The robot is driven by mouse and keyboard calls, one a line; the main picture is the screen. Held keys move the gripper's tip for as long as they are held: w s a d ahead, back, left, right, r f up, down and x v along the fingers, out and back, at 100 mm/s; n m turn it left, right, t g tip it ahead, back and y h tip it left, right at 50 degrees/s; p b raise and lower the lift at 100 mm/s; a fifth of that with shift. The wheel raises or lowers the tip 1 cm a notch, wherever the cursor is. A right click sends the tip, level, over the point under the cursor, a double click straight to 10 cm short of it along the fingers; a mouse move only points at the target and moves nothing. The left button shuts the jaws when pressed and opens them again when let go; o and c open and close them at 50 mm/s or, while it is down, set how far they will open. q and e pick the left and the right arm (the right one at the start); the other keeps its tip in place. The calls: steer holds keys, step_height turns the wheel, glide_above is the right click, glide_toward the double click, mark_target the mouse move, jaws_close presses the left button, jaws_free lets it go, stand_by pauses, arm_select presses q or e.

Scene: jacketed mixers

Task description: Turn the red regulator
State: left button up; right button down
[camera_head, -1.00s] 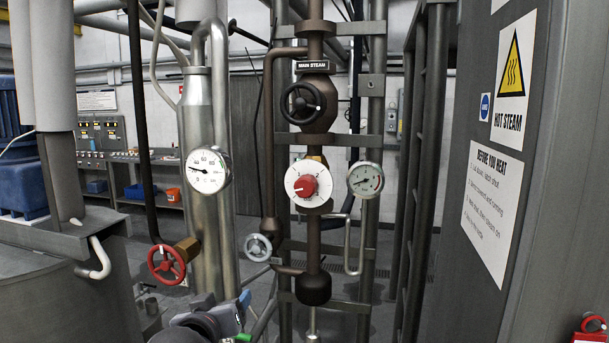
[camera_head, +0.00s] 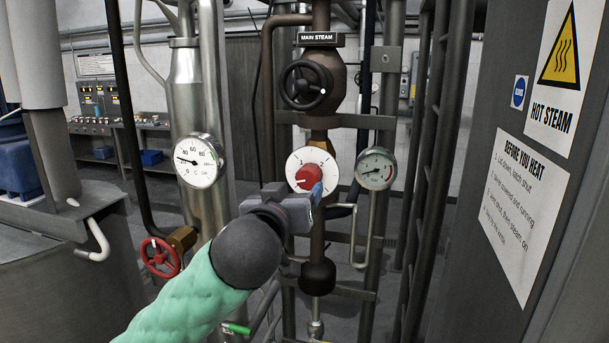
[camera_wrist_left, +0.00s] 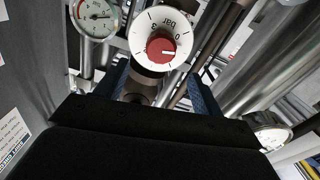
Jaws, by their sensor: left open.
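The red regulator (camera_head: 306,177) is a round red knob on a white numbered dial (camera_head: 321,160), on the brown steam pipe. The knob also shows in the left wrist view (camera_wrist_left: 161,49), with a white mark on it, beyond the fingers. My left gripper (camera_head: 314,194) is at the lower right edge of the knob in the head view, in front of the dial. In the left wrist view its blue fingers (camera_wrist_left: 160,88) stand apart with the pipe seen between them. It is open and empty; whether it touches the knob cannot be told. My right gripper is not in view.
A black handwheel (camera_head: 305,86) sits above the dial. Gauges stand left (camera_head: 199,160) and right (camera_head: 375,168) of it. A red handwheel (camera_head: 160,258) is at lower left. A grey panel with warning signs (camera_head: 520,200) fills the right side.

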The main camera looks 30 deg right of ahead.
mark_target(306, 178)
arm_select(q)
steer(key=shift+p+x, duration=0.65)
steer(key=shift+x, duration=0.5)
steer(key=p+x, duration=0.1)
steer(key=x, duration=0.2)
steer(key=shift+w+d+r+p, duration=0.1)
steer(key=shift+w+p, duration=0.05)
steer(key=shift+p, duration=0.25)
steer(key=shift+w+d, duration=0.4)
steer(key=shift+d, duration=0.1)
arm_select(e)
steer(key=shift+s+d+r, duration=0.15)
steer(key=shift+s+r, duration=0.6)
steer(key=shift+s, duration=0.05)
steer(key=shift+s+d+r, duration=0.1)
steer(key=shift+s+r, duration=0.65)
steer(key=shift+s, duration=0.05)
arm_select(q)
steer(key=shift+f, duration=0.2)
steer(key=c, duration=1)
